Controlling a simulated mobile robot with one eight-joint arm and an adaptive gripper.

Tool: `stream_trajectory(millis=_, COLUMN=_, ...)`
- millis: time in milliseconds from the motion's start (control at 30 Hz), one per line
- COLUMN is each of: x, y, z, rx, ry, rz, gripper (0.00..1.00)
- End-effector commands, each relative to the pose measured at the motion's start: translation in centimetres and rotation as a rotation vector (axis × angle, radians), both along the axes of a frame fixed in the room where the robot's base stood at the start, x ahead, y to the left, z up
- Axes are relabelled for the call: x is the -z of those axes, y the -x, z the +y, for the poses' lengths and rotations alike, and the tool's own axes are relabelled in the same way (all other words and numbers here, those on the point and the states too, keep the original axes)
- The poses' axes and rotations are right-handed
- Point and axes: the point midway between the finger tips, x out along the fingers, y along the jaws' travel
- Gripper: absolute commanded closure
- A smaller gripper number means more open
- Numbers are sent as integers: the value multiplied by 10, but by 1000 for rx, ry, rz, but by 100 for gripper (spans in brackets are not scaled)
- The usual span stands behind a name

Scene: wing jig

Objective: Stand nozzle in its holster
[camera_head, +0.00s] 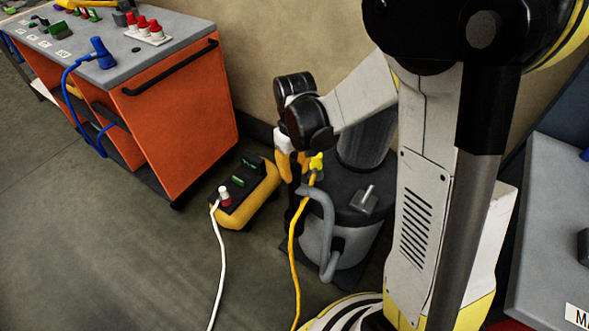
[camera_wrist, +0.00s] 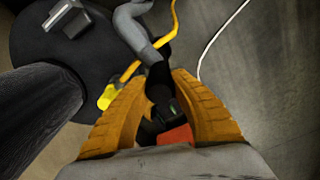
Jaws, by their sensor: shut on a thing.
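My gripper (camera_head: 290,170) is low beside the grey-and-black vacuum drum (camera_head: 345,235), on its left side. In the wrist view its orange fingers (camera_wrist: 163,80) are closed on a black nozzle (camera_wrist: 158,74) at the end of the grey hose (camera_wrist: 133,24). In the head view the dark nozzle (camera_head: 294,208) hangs roughly upright below the fingers, partly hidden by the hose (camera_head: 327,215) and cord. I cannot make out the holster in either view.
A yellow plug (camera_head: 316,161) with a yellow cord (camera_head: 292,255) lies against the drum near my gripper. A yellow-and-black power box (camera_head: 250,198) with a white cord (camera_head: 220,260) is on the floor to the left. An orange cart (camera_head: 185,105) stands behind it. Open floor lies front left.

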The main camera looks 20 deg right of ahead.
Motion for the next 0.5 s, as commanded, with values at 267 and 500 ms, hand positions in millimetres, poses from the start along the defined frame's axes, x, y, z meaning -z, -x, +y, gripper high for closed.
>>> stream_trajectory(millis=267, x=9, y=0, z=0, rx=0, ry=0, rz=0, gripper=100)
stream_trajectory(millis=500, x=16, y=0, z=0, rx=0, ry=0, rz=0, gripper=100)
